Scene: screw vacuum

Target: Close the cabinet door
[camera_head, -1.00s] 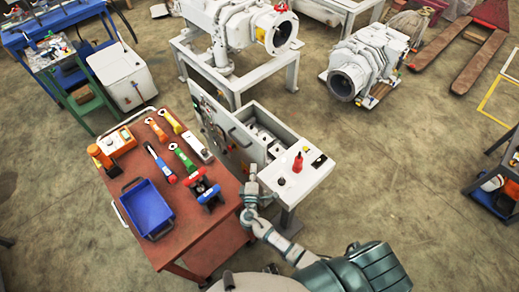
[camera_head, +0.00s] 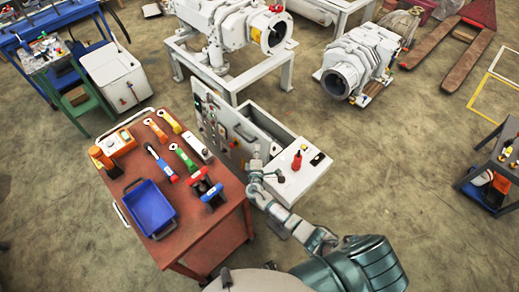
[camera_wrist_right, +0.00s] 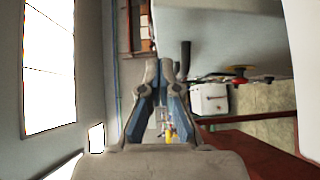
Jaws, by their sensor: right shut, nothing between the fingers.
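The grey cabinet (camera_head: 303,178) stands right of the red cart, its white top holding a red object. Its door (camera_head: 212,118) carries a control panel and a handle and stands partly open. A narrow part of the inside shows behind it. My right gripper (camera_head: 256,153) is shut and empty, at the door's outer face near its right end. Whether it touches the door I cannot tell. In the right wrist view my fingertips (camera_wrist_right: 160,70) are together, with the pale door face (camera_wrist_right: 225,35), a dark handle and a red knob ahead. My left gripper is not in view.
The red cart (camera_head: 225,212) with a blue bin (camera_head: 150,207) and several tools stands close to the left of my right arm. A pump on a white frame (camera_head: 232,82) stands behind the cabinet.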

